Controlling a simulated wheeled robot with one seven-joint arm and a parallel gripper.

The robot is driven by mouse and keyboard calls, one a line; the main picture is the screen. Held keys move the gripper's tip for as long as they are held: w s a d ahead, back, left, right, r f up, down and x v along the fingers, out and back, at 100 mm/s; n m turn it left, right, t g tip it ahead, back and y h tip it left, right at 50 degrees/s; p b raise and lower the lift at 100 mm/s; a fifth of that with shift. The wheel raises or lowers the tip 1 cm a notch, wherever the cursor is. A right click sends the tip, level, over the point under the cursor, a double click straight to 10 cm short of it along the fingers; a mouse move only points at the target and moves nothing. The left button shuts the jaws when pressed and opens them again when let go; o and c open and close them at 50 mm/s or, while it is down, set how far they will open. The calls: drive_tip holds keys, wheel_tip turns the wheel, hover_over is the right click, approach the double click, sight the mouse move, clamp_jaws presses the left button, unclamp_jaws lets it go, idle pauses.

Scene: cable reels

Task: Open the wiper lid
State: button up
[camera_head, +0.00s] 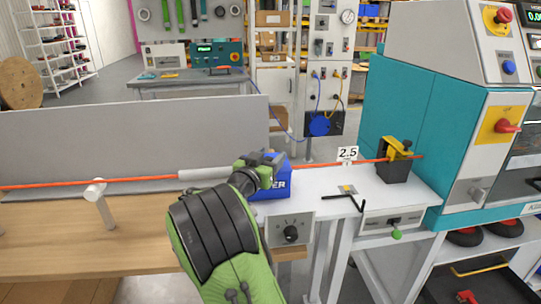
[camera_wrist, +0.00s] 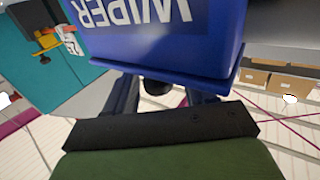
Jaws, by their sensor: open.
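The blue wiper box (camera_head: 272,186), with white lettering partly showing, stands on the light grey bench, partly hidden behind my gripper. In the wrist view the box front (camera_wrist: 165,35) fills the upper middle, its "WIPER" lettering upside down. A projecting blue lip (camera_wrist: 165,75), which looks like the lid's edge, runs along it, and the lid looks shut. My gripper (camera_head: 268,163) is at the top of the box. In the wrist view the two dark fingers of my gripper (camera_wrist: 162,92) are apart, with the lip across their ends. The fingertips are hidden, so contact cannot be told.
An orange cable (camera_head: 90,182) runs through a grey tube (camera_head: 200,174) left of the box and to a black and yellow clamp (camera_head: 395,165) at right. A "2.5" sign (camera_head: 347,154) and black T-handle (camera_head: 345,198) are nearby. A teal machine (camera_head: 420,130) bounds the right.

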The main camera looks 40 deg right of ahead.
drive_tip(key=shift+w+d, duration=0.15)
drive_tip(key=shift+d, duration=0.35)
clamp_jaws()
drive_tip(key=shift+r+p, duration=0.15)
drive_tip(key=shift+p, duration=0.25)
